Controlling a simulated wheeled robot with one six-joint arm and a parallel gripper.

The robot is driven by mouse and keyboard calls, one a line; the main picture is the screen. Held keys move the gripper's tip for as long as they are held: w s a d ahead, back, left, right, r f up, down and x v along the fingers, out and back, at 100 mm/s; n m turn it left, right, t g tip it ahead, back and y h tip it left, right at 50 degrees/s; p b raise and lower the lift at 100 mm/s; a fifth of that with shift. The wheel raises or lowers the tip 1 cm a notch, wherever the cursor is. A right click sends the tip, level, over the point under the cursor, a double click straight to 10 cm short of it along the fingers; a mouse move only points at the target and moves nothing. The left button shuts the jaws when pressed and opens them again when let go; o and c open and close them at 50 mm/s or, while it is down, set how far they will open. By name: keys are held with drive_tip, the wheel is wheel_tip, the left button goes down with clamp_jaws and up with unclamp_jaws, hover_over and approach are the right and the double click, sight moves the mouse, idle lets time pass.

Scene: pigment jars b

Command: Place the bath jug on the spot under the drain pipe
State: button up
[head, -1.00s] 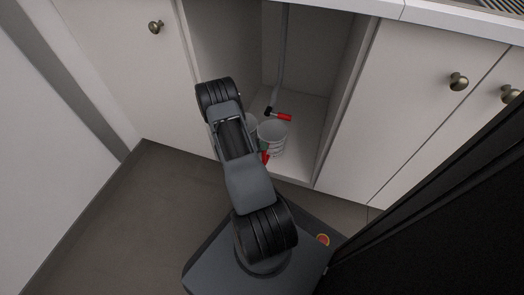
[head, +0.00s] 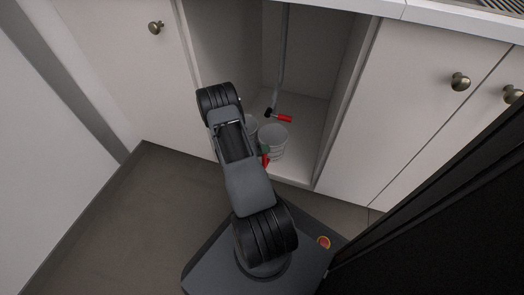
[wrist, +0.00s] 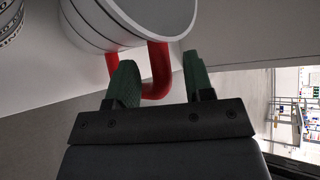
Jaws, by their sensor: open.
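The bath jug (head: 275,143), pale with a red handle, stands upright in the open cabinet, near its front edge. The grey drain pipe (head: 283,60) comes down behind it and ends in a dark piece with a red part. Whether the jug is right under that end I cannot tell. In the wrist view the jug (wrist: 140,22) fills the top. My gripper (wrist: 161,75) is open, with a green finger on either side of the red handle (wrist: 158,72). In the head view my arm mostly hides the gripper. No spot marking is visible.
A second pale vessel (head: 251,126) stands left of the jug, partly behind my arm; a vessel with dark marks (wrist: 8,22) shows at the wrist view's left edge. Cabinet side walls (head: 345,90) close in on both sides. The cabinet floor (head: 310,110) is clear right of the jug.

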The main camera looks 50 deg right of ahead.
drive_tip(key=p+v, duration=0.5)
drive_tip(key=v, duration=0.7)
drive_tip(key=w+a+r+m+y, duration=0.1)
drive_tip(key=a+r+m+y, duration=0.3)
drive_tip(key=r+m, duration=0.6)
drive_tip(key=s+a+r+m+t+y, duration=0.3)
drive_tip(key=a+r+m, duration=0.4)
drive_tip(key=a+r, duration=0.3)
drive_tip(key=s+a+r+m+t+y, duration=0.4)
drive_tip(key=a+r+m, duration=0.4)
drive_tip(key=a+r, duration=0.2)
drive_tip(key=shift+a+r+t+y, duration=0.3)
drive_tip(key=shift+a+r+t, duration=0.05)
drive_tip(key=shift+a+t, duration=0.15)
drive_tip(key=shift+s, duration=0.15)
